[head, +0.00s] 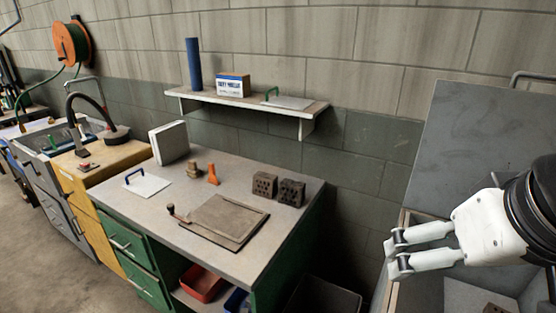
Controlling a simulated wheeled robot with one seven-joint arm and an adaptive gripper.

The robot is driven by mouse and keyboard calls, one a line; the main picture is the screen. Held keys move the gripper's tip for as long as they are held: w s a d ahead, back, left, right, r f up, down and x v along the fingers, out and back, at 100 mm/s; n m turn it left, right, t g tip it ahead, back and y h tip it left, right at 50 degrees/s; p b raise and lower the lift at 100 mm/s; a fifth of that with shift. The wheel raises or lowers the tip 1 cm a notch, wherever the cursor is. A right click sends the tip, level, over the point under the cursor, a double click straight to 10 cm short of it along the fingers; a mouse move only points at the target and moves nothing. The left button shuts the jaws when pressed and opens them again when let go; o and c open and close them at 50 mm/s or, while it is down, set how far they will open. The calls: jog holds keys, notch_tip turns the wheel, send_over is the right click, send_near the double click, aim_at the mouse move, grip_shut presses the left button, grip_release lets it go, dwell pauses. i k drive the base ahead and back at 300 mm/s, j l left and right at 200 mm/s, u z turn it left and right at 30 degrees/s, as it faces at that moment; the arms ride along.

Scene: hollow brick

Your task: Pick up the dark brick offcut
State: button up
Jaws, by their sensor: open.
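A dark hollow brick piece (291,192) stands at the right end of the grey worktop, near its right edge. A lighter brown hollow brick (264,184) stands just to its left, very close; I cannot tell whether they touch. The darker one best fits the dark brick offcut. My gripper (393,257) is at the right of the head view, pointing left, open with nothing between its fingers. It is well to the right of the worktop and apart from both bricks.
A wall shelf (310,110) overhangs behind.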

aim_at(265, 184)
jog(key=j, duration=0.55)
jog(key=i+j+z, duration=0.15)
jog(key=j, duration=0.3)
jog(key=i+j+z, duration=0.15)
jog(key=j, duration=0.35)
jog(key=i+j+z, duration=0.15)
jog(key=j, duration=0.4)
jog(key=i+j+z, duration=0.15)
jog(key=j, duration=0.4)
jog(key=i+j+z, duration=0.15)
jog(key=j, duration=0.4)
jog(key=i+j+z, duration=0.15)
jog(key=j, duration=0.4)
jog(key=k, duration=0.05)
